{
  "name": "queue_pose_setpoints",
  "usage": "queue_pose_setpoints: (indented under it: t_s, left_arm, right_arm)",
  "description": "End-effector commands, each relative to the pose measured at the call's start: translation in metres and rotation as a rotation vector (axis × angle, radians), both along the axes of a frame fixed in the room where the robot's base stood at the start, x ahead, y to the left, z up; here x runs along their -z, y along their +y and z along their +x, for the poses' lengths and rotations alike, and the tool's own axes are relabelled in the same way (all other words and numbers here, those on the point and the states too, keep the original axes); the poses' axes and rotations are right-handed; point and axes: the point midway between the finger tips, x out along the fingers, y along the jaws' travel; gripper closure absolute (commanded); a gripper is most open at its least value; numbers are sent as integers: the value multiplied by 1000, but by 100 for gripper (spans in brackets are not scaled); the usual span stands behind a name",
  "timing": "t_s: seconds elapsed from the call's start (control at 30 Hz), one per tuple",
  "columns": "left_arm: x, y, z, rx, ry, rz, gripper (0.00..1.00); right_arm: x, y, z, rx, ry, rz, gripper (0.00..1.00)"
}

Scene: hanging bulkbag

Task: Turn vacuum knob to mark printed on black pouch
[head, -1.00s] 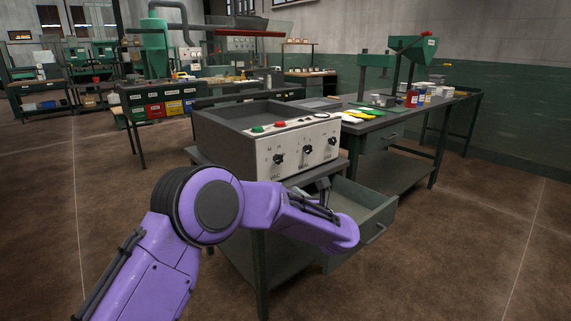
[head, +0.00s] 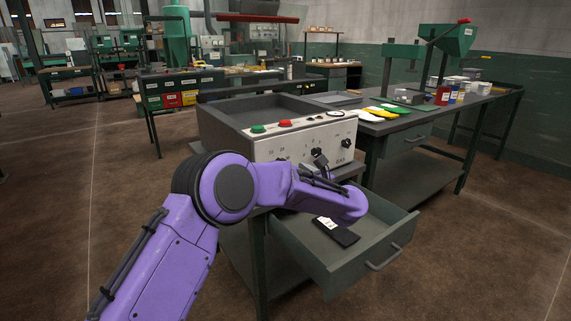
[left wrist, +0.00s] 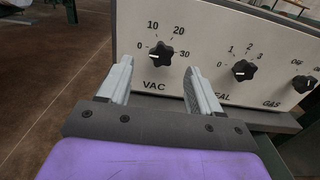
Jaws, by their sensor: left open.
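The vacuum knob (left wrist: 160,53) is black and star-shaped, above the letters VAC, on a dial marked 0, 10, 20, 30. Its white pointer faces left, near 0. In the head view my purple arm largely hides it. The black pouch (head: 341,236) lies in the open drawer with a white label (head: 325,222); its print is too small to read. My left gripper (left wrist: 160,82) is open and empty, its fingers pointing at the panel, apart from and below the knob. In the head view the gripper (head: 320,161) shows partly behind my forearm. My right gripper is out of view.
The sealing machine (head: 262,122) has a seal knob (left wrist: 243,70) and a gas knob (left wrist: 304,84) right of the vacuum knob. The open drawer (head: 372,260) juts out below the panel. A bench (head: 405,122) with bottles and coloured pieces stands at the right.

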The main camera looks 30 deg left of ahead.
Motion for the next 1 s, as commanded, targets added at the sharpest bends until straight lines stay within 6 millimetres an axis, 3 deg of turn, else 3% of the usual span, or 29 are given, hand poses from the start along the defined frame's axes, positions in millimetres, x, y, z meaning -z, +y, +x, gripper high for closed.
queue_pose_setpoints:
  t_s: [0.1,0.3,0.6,0.63,0.8,1.0]
  left_arm:
    - [1,24,11,0,1,-1,36]
    - [1,51,22,1,1,0,36]
    - [0,58,23,0,1,0,36]
    - [0,58,23,-1,1,0,39]
    - [0,58,23,-1,1,0,92]
    - [0,58,23,-1,7,3,92]
  right_arm:
    - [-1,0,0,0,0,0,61]
    - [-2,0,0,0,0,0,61]
    - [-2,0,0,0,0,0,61]
    - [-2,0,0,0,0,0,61]
    - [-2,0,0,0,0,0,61]
    - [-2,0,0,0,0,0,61]
